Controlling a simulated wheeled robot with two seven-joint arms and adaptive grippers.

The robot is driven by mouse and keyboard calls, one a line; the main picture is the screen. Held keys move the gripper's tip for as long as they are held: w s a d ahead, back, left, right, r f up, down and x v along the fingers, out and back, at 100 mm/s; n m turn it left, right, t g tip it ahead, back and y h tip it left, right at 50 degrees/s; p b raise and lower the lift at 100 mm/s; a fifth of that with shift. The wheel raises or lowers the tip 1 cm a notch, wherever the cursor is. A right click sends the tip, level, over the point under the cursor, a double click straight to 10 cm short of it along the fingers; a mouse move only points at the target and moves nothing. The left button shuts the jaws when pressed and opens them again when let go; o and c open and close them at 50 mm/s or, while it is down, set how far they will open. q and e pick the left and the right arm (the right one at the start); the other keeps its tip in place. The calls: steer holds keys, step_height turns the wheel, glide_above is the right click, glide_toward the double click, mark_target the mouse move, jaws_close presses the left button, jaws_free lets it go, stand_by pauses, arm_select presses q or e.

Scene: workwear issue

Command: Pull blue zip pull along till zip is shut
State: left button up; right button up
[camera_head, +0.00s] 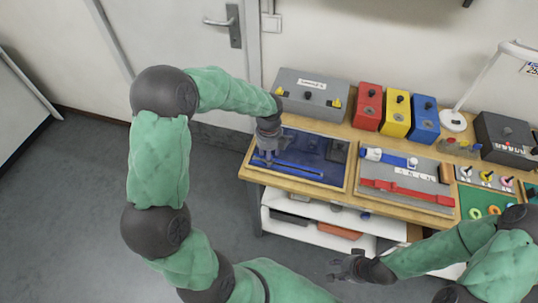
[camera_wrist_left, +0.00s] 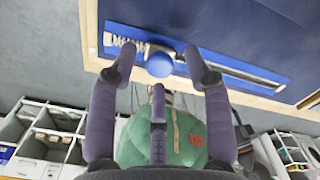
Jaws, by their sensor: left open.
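The blue zip pull (camera_wrist_left: 160,64) is a round blue knob on a zip set in a blue panel (camera_wrist_left: 240,30). In the left wrist view it sits between the fingertips of my left gripper (camera_wrist_left: 163,66), which is open with fingers spread either side. I cannot tell whether any finger touches it. The zip (camera_wrist_left: 235,72) shows pale teeth left of the knob and a dark strip with a light line to its right. In the head view my left gripper (camera_head: 268,158) is over the left part of the panel, hiding the knob. My right gripper (camera_head: 346,268) looks open and empty, away from the bench.
Right of the panel are a grey board with a red strap (camera_head: 410,192) and a green ring board (camera_head: 482,207). Behind stand a grey box (camera_head: 312,92) and red, yellow and blue boxes (camera_head: 396,114). White shelves (camera_head: 310,234) sit below the wooden bench.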

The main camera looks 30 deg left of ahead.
arm_select(q)
steer(key=shift+f, duration=0.1)
jaws_close()
steer(key=p, duration=0.3)
glide_toward(317, 174)
step_height(317, 174, down, 5)
steer(key=shift+a+f, duration=0.1)
steer(key=shift+a, duration=0.05)
steer(key=shift+c, duration=1.3)
jaws_free()
steer(key=shift+o, duration=1.3)
steer(key=shift+w+d, duration=0.1)
steer(key=shift+d, duration=0.1)
steer(key=shift+a, duration=0.15)
